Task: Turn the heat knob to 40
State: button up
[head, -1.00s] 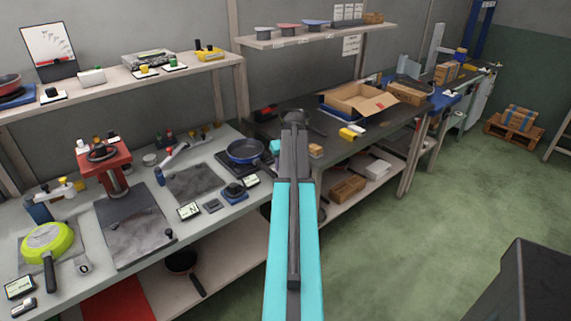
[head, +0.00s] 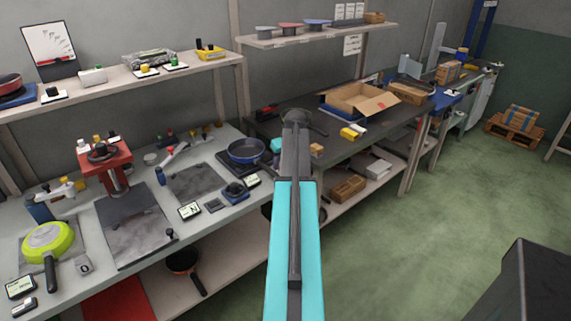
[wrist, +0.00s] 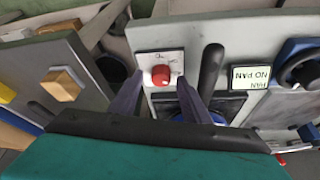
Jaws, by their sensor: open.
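The red heat knob (wrist: 161,75) sits on a white dial plate (wrist: 157,62) with dark markings, too small to read. In the wrist view my gripper (wrist: 161,80) is open, with one dark finger on each side of the knob. I cannot tell whether either finger touches it. In the head view my gripper (head: 296,118) is at the far end of my teal arm, over the join of the two benches, and the knob is hidden there.
A blue pan (head: 246,151) stands on the bench left of my gripper; a black handle (wrist: 211,66) rises close to the right finger. A "NO PAN" display (wrist: 250,77) lies farther right. A wooden block (wrist: 60,85) is at left.

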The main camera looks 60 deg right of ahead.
jog(key=b+v, duration=0.2)
jog(key=v, duration=1.1)
jog(key=shift+s+r, duration=0.15)
jog(key=shift+d, duration=0.1)
dwell(0.5)
